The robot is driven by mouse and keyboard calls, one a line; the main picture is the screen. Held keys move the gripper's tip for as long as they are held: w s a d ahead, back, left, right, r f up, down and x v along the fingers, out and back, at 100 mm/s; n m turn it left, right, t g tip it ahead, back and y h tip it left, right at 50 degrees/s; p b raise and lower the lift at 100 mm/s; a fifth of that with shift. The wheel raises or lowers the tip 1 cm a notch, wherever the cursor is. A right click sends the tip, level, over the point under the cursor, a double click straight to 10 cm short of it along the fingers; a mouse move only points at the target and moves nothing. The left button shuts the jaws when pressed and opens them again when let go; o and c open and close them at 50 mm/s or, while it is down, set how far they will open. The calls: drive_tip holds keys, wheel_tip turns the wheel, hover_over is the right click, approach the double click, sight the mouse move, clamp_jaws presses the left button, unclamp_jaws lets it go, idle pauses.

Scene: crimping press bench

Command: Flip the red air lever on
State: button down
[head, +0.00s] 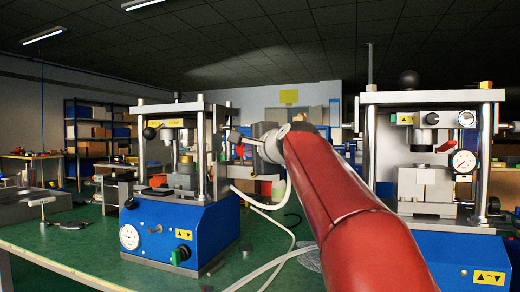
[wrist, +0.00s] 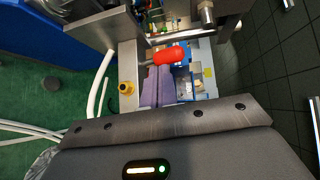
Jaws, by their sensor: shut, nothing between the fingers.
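The red air lever (wrist: 170,55) shows in the wrist view as a red handle lying nearly crosswise, on a short metal stem at its left. My gripper (wrist: 159,70) is shut and empty, its two purple-grey fingers side by side. Their tips are right at the lower edge of the red handle; I cannot tell whether they touch it.
A brass-coloured fitting (wrist: 129,87) stands left of my fingers, with white hoses (wrist: 98,85) farther left. A second press (head: 470,255) stands at right in the head view, with a gauge (head: 463,162) and a red handle (head: 446,147). A metal post (wrist: 207,18) rises above the lever.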

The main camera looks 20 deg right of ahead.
sight(241, 153)
drive_tip(key=shift+w+a+r, duration=0.1)
drive_tip(key=shift+w+r, duration=0.05)
drive_tip(key=shift+w, duration=0.35)
drive_tip(key=shift+w+a+r, duration=0.1)
drive_tip(key=shift+w, duration=0.4)
drive_tip(key=shift+p, duration=0.35)
drive_tip(key=shift+w+d+r+p, duration=0.1)
drive_tip(key=shift+r+p, duration=0.3)
drive_tip(key=shift+p, duration=0.5)
drive_tip(key=w+d+p, duration=0.1)
drive_tip(key=p, duration=0.3)
drive_tip(key=shift+w+r+m+g, duration=0.1)
drive_tip(key=shift+r+m+g, duration=0.25)
drive_tip(key=shift+m+g, duration=0.05)
drive_tip(key=shift+f, duration=0.15)
